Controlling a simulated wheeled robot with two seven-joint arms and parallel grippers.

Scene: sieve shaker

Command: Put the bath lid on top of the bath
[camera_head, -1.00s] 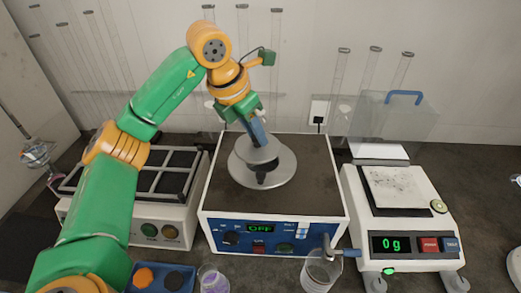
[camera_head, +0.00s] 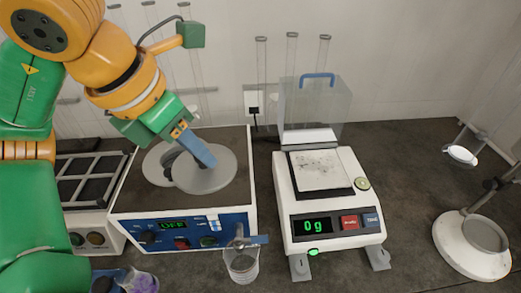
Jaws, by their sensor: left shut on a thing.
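The bath (camera_head: 225,143) is a white box with a dark top, a blue front panel reading OFF and a tap at its front right. A pale grey ring (camera_head: 151,172) with a dark opening partly showing lies on its top. The bath lid (camera_head: 207,179) is a grey disc with a blue handle (camera_head: 197,149). My left gripper (camera_head: 181,132) is shut on that handle from the upper left. The lid overlaps the ring's right side in the picture, off-centre from it. I cannot tell whether they touch. My right gripper is not in view.
A balance (camera_head: 331,202) reading 0 g stands right of the bath, with a clear blue-handled box (camera_head: 314,107) behind it. A beaker (camera_head: 241,265) is under the tap. A black-gridded unit (camera_head: 88,183) stands left. A round stand (camera_head: 470,252) is at far right.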

